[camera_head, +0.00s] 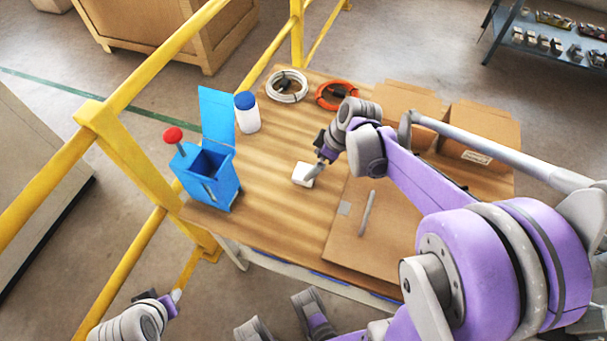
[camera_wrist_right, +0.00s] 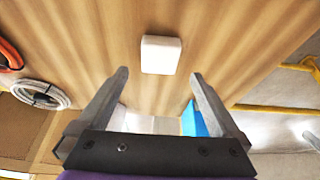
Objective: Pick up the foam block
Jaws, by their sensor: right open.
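The foam block, a small white block (camera_head: 302,174), lies on the wooden table top. In the right wrist view the white block (camera_wrist_right: 161,54) lies just beyond the fingertips, roughly centred between them. My right gripper (camera_wrist_right: 158,75) is open with nothing between its fingers. In the head view my right gripper (camera_head: 314,170) is close beside the block, partly covering its right side; contact cannot be told. My left gripper (camera_head: 175,297) shows only as a small part at the lower left, and its jaws cannot be made out.
A blue open box (camera_head: 212,178) with a red knob and a white bottle (camera_head: 247,116) stand left. Cable coils, white (camera_head: 287,86) and orange (camera_head: 337,95), lie at the back. Cardboard boxes (camera_head: 478,138) stand right. A flat cardboard sheet (camera_head: 345,245) lies in front. Yellow rails (camera_head: 130,160) border the left.

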